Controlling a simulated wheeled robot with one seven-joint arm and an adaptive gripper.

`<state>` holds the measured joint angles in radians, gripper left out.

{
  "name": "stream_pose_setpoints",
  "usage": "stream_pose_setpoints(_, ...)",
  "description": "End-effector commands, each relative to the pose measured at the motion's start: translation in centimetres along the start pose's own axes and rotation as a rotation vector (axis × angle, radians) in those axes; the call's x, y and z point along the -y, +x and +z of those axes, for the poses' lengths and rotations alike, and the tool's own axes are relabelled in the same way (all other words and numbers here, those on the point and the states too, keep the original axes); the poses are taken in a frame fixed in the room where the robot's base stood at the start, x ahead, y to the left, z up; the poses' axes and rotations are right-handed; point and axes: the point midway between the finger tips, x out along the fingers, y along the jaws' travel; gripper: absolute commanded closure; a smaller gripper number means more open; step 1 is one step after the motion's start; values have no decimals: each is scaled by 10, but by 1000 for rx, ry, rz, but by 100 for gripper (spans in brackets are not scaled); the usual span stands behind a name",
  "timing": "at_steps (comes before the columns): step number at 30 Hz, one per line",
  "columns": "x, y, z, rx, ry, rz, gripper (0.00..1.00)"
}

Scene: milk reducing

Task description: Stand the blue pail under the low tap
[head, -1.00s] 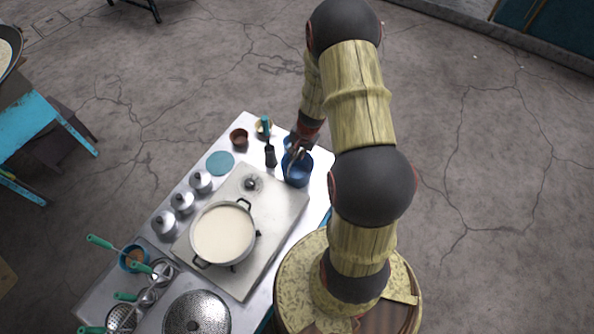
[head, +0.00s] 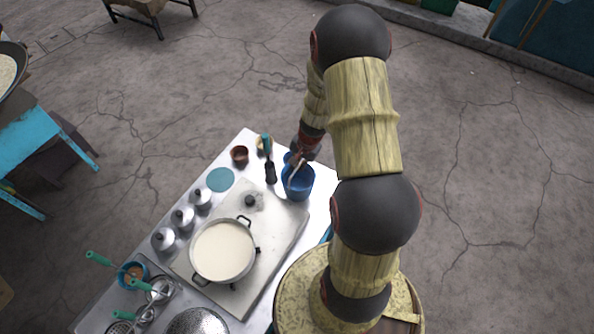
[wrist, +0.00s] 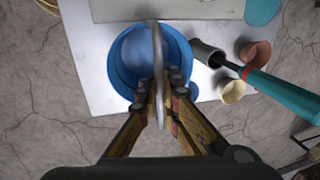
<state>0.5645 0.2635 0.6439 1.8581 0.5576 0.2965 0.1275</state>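The blue pail (head: 297,184) is at the right edge of the metal table, open end up and seemingly empty. Its pale bail handle stands up. My gripper (head: 306,152) is above its rim. In the wrist view, the two fingers (wrist: 159,97) are closed around the grey handle (wrist: 157,45), with the pail (wrist: 124,62) below them. I cannot tell whether the pail touches the table or hangs just above it. No tap can be made out in these views.
A pot of milk (head: 222,250) sits on the stove plate (head: 287,229), left of the pail. A teal-handled tool (head: 269,170), a brown cup (head: 239,155) and several lidded canisters (head: 183,217) stand nearby. Open cracked floor (head: 490,190) lies to the right.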

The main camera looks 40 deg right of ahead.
Motion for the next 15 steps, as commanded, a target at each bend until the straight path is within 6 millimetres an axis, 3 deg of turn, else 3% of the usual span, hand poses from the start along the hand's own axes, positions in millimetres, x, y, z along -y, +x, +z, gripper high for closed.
stream_pose_setpoints(10,-26,-56,20,-3,2,-1,100)
stream_pose_setpoints(15,-48,-72,36,-1,2,0,100)
